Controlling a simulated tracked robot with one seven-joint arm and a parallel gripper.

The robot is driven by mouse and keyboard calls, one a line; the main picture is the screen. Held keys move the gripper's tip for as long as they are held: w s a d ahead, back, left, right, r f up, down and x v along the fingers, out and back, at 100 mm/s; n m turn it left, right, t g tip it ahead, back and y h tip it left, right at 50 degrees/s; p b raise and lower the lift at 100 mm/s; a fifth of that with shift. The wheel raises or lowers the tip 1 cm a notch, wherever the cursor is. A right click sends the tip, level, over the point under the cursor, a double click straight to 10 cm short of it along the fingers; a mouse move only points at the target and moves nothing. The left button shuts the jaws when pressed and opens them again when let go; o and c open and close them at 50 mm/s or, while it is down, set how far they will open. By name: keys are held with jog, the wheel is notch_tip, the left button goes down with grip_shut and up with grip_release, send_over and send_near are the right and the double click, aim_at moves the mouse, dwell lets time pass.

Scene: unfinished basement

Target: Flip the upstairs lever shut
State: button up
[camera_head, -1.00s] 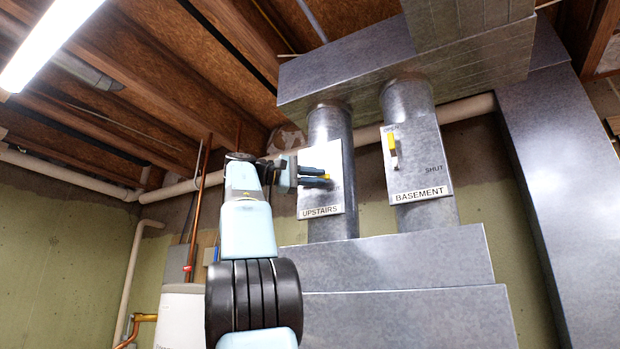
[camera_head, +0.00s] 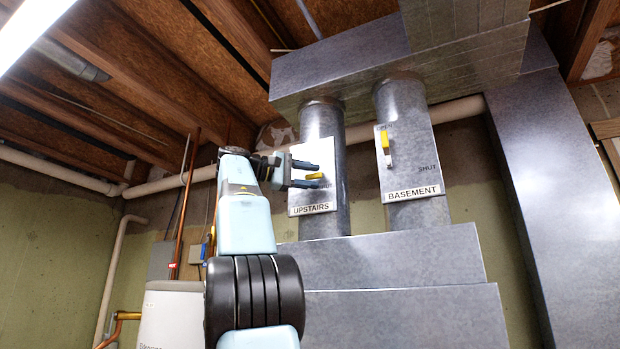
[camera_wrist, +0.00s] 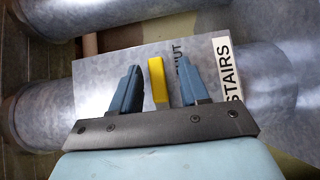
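The upstairs lever has a yellow handle (camera_head: 315,176) on a pale plate labelled UPSTAIRS (camera_head: 312,209), fixed to the left duct. The handle lies roughly level, pointing right, beside the SHUT marking. My gripper (camera_head: 307,175) is at this plate with one finger above the handle and one below. In the wrist view the yellow handle (camera_wrist: 158,82) stands between the two fingers of my gripper (camera_wrist: 158,88), with a gap on both sides. The gripper is open. The lever's base and part of the plate are hidden behind my gripper.
The basement lever (camera_head: 385,143) stands upright on its own plate on the right duct (camera_head: 408,108), its yellow end near OPEN. Metal ductwork (camera_head: 385,262) juts out below both ducts. A pale pipe (camera_head: 458,111) runs behind them. A white tank (camera_head: 172,318) stands at lower left.

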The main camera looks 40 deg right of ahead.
jog(key=shift+w+a, duration=0.2)
jog(key=shift+a, duration=0.2)
jog(key=v, duration=1.2)
jog(key=shift+w+a, duration=0.2)
jog(key=shift+a, duration=0.15)
jog(key=shift+f, duration=0.1)
